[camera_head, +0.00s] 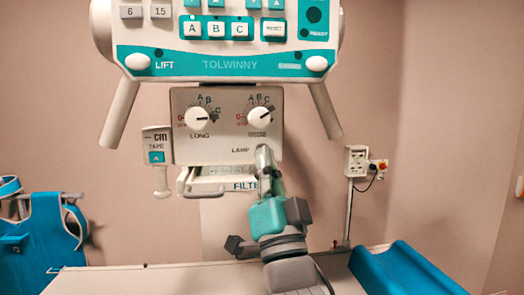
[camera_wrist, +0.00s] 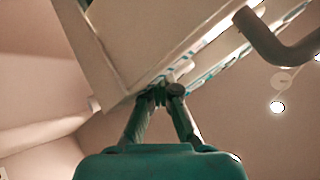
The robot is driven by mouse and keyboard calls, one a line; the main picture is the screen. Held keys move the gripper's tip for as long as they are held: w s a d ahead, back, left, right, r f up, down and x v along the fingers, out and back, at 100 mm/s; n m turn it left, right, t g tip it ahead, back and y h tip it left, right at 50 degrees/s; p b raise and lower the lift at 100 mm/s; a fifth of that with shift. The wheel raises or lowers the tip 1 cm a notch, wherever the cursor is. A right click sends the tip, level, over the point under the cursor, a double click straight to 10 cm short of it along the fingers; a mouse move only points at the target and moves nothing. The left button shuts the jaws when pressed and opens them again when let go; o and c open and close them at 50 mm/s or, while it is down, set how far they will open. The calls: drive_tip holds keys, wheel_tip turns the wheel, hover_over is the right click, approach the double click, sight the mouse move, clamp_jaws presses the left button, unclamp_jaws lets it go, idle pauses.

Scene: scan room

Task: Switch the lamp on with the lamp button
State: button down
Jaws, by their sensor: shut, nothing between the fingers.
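The lamp button is not clearly visible in the head view; my gripper covers the spot just right of the word. My gripper (camera_head: 264,150) is shut and empty, pointing up in front of the box. In the wrist view, my gripper (camera_wrist: 162,94) has its fingertips at the box's edge (camera_wrist: 110,62). I cannot tell whether they touch it. No lit lamp is clearly identifiable.
A teal-trimmed console (camera_head: 230,65) overhangs the box, with slanted handles on both sides. A FILTER tray (camera_head: 215,187) sits below the box. A pale table (camera_head: 120,280) spans the bottom, with a blue cushion (camera_head: 405,272) at right.

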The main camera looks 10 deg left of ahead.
drive_tip(key=shift+d, duration=0.1)
drive_tip(key=s, duration=0.2)
drive_tip(key=s+d, duration=0.1)
drive_tip(key=s, duration=0.2)
drive_tip(key=shift+d+r, duration=0.15)
drive_tip(key=shift+d, duration=0.05)
idle(0.5)
